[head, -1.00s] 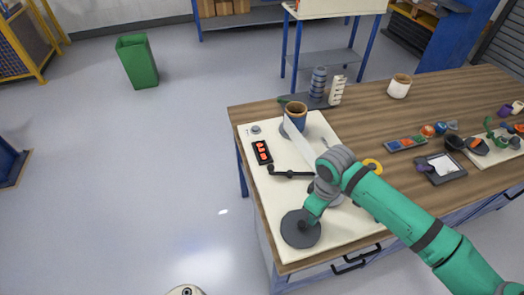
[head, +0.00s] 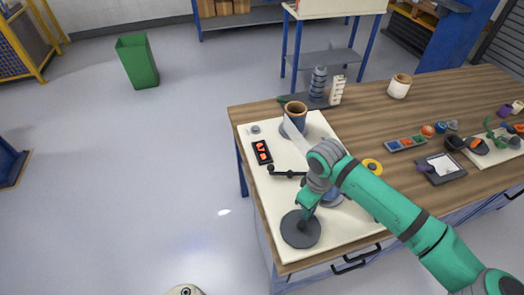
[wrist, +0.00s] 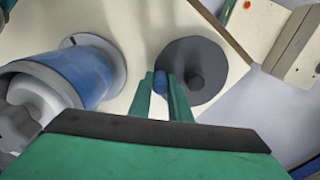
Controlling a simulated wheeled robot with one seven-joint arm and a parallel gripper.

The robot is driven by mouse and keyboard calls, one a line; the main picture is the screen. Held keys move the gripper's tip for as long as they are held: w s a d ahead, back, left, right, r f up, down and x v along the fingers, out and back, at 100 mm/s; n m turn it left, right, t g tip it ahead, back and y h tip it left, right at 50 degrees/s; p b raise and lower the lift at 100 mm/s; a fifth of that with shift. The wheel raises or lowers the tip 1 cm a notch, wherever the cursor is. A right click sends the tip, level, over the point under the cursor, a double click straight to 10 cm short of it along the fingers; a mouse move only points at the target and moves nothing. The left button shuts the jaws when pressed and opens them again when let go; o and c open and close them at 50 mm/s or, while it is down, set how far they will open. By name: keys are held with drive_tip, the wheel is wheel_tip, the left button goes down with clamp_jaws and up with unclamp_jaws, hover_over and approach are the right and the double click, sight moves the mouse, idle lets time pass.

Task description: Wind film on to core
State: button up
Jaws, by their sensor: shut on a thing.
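A grey crank disc (head: 300,229) lies at the front left corner of the cream board (head: 283,205). In the wrist view the disc (wrist: 207,52) has a dark hub and a small blue knob (wrist: 160,83) at its edge. My gripper (head: 306,211) is at the disc's far edge, its fingers (wrist: 160,92) shut on the blue knob. A blue core (head: 333,196) is partly hidden behind my arm; in the wrist view it is the blue cylinder (wrist: 80,78) at left. A brown roll (head: 296,109) stands at the back, and a pale film strip (head: 298,137) runs from it toward the core, its end hidden.
A control box with red buttons (head: 262,151) and a black arm (head: 288,173) lie on the board's left. A white cup (head: 399,86), a grey stack (head: 318,82) and several small parts stand farther off on the wooden table (head: 365,119).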

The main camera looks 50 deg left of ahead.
sight(294, 212)
drive_tip(key=shift+s+a, duration=0.45)
drive_tip(key=shift+a, duration=0.4)
drive_tip(key=shift+s+a, duration=0.65)
drive_tip(key=shift+s, duration=0.15)
drive_tip(key=shift+s+a, duration=0.2)
drive_tip(key=shift+s, duration=0.2)
drive_tip(key=o, duration=1.6)
drive_tip(key=shift+o, duration=0.2)
drive_tip(key=shift+w, duration=0.1)
